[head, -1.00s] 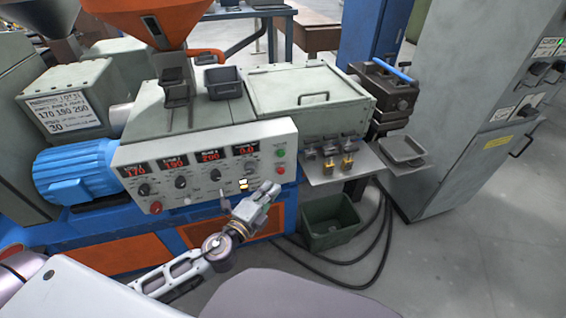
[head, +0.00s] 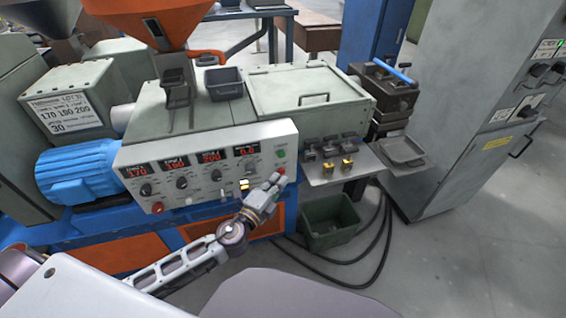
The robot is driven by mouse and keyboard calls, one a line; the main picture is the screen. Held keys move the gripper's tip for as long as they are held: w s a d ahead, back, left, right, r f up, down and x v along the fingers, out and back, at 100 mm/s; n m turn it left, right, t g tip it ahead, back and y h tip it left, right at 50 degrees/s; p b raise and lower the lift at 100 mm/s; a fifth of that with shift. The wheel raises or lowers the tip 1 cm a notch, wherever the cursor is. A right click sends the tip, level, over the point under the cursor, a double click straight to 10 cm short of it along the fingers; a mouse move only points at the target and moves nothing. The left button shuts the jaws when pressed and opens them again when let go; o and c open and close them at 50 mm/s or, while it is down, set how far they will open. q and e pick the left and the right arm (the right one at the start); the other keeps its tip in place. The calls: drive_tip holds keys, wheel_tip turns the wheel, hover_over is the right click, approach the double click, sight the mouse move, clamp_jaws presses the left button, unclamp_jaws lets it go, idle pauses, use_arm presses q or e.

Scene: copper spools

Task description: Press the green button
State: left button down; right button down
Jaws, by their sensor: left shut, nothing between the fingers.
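The green button (head: 280,154) is near the right end of the white control panel (head: 228,151), on the front of the extruder machine. A red button (head: 282,171) sits just below it. My left gripper (head: 277,178) is shut and empty, in front of the panel's right end. Its tip is just below the green button and close to the red one. I cannot tell whether it touches the panel. The green button is in plain view. My right gripper is not in view.
The panel also carries lit red displays, knobs and another red button (head: 157,207) at lower left. To the right is a small metal shelf (head: 322,173) with fittings. A dark green bin (head: 331,222) stands on the floor below, with black cables beside it.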

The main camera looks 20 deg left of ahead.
sight(281, 154)
use_arm(q)
drive_tip(key=w+a, duration=0.1)
drive_tip(key=w, duration=0.7)
drive_tip(key=shift+w+f+p, duration=0.15)
drive_tip(key=shift+w+p, duration=0.25)
drive_tip(key=shift+p, duration=0.05)
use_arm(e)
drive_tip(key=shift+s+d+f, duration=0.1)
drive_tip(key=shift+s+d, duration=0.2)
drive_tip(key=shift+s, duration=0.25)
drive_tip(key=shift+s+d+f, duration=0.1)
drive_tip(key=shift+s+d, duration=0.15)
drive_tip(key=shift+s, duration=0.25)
use_arm(q)
drive_tip(key=shift+a, duration=0.1)
